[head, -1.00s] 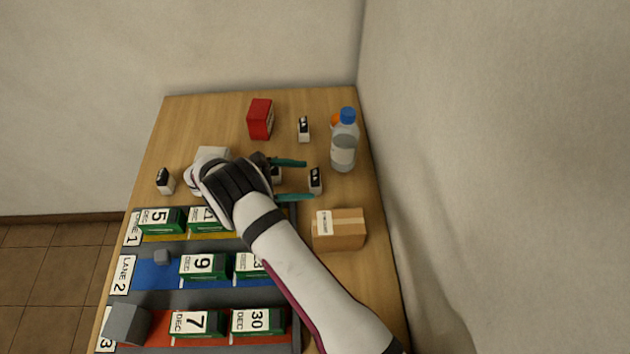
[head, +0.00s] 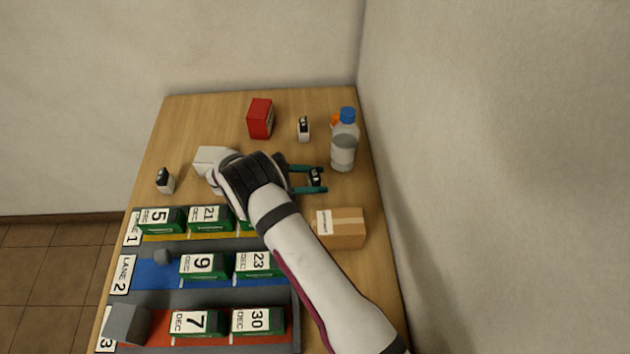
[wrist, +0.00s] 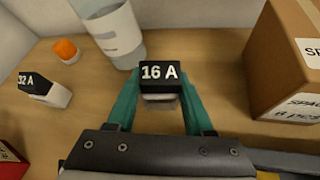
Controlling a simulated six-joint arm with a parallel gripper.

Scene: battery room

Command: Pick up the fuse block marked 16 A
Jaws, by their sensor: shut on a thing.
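The fuse block marked 16 A (wrist: 160,74) has a black top with white lettering and a pale body. It stands between the teal fingers of my gripper (wrist: 158,100) in the wrist view. My gripper (head: 312,179) is shut on it in the head view, where the block (head: 315,177) shows small between the fingertips. It appears to be at table level; I cannot tell whether it is lifted. Another fuse block (wrist: 46,90), marked 32 A, stands to the left in the wrist view, apart from my gripper.
A water bottle (head: 344,145) and an orange object (wrist: 66,50) stand just beyond my gripper. A cardboard box (head: 340,229) is close on the near side. A red box (head: 260,119) and fuse blocks (head: 304,129) (head: 165,181) stand elsewhere. A lane tray (head: 215,245) holds several green blocks.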

